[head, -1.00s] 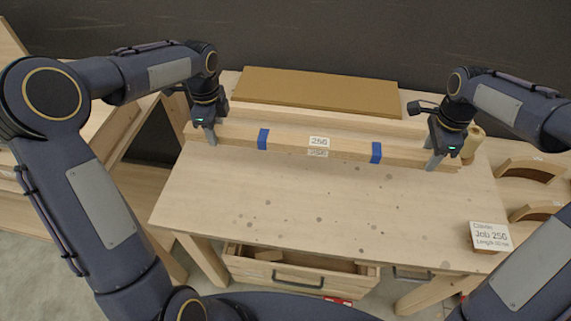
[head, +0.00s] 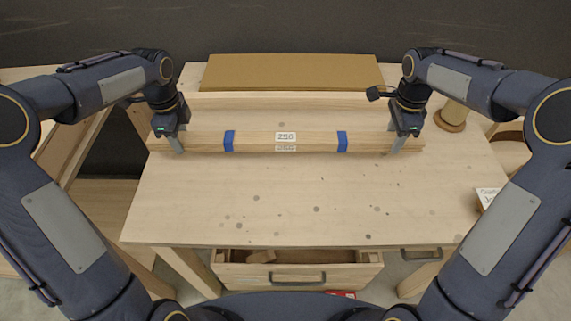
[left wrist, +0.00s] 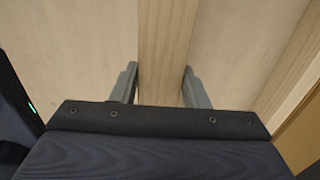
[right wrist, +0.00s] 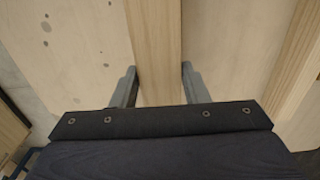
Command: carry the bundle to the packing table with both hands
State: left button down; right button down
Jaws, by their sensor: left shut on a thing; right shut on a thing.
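The bundle (head: 255,141) is long pale wood with two blue bands (head: 229,141) and a white number label (head: 285,136). It lies level across the head view, over a pale wooden table (head: 270,195). My left gripper (head: 177,146) is shut on the bundle near its left end. My right gripper (head: 399,144) is shut on it near its right end. In the left wrist view the bundle (left wrist: 165,45) runs between the two fingers, as it does in the right wrist view (right wrist: 155,45). I cannot tell whether the bundle touches the tabletop.
A raised wooden strip (head: 330,100) and a brown board (head: 290,73) are at the table's back. A wooden spool-like piece (head: 452,115) stands back right. A white card (head: 487,197) is at the right edge. Below the table front is an open drawer (head: 345,275). The front tabletop is clear.

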aim_at(188, 157)
pick_arm(q)
jog(key=shift+f, duration=0.15)
pick_arm(e)
jog(key=shift+f, duration=0.1)
